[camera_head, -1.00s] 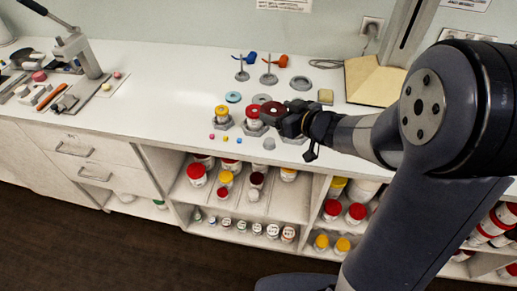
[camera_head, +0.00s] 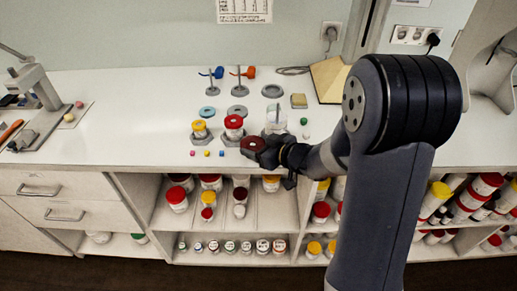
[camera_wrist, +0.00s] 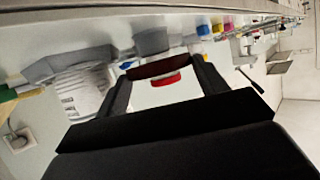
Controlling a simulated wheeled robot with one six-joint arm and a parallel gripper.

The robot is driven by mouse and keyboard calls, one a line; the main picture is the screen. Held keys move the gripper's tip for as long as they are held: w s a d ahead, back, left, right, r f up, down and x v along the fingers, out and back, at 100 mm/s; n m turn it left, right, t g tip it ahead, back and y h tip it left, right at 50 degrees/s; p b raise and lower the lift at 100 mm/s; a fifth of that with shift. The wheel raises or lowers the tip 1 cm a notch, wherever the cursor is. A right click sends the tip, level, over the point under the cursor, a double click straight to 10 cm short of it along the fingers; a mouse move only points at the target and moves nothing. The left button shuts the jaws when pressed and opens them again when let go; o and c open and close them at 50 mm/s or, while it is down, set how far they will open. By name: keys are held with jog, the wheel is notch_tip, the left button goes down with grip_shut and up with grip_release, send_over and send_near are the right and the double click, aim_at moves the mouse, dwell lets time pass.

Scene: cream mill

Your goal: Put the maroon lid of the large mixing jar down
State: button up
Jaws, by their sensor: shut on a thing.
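The maroon lid (camera_head: 253,144) is held in my gripper (camera_head: 264,149), near the front edge of the counter. In the wrist view the lid (camera_wrist: 163,66) sits between the two fingers, seen nearly edge-on. A clear, lidless jar (camera_head: 275,121), which looks like the large mixing jar, stands behind and to the right of the lid. It also shows in the wrist view (camera_wrist: 84,92), left of the fingers. The lid is apart from the jar. The lid hides part of the counter, and I cannot tell whether it touches the surface.
A red-lidded jar (camera_head: 233,125) and a yellow-lidded jar (camera_head: 200,131) stand in holders left of the lid. Stirrers on stands (camera_head: 212,80) and a tan block (camera_head: 299,101) are behind.

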jog(key=shift+f, duration=0.3)
jog(key=shift+f+b, duration=0.4)
jog(key=shift+f, duration=0.1)
jog(key=o, duration=0.9)
jog(key=shift+o, duration=0.2)
jog(key=shift+r, duration=0.25)
jog(key=p+v, duration=0.2)
jog(key=v, duration=1)
jog(key=shift+r, duration=0.3)
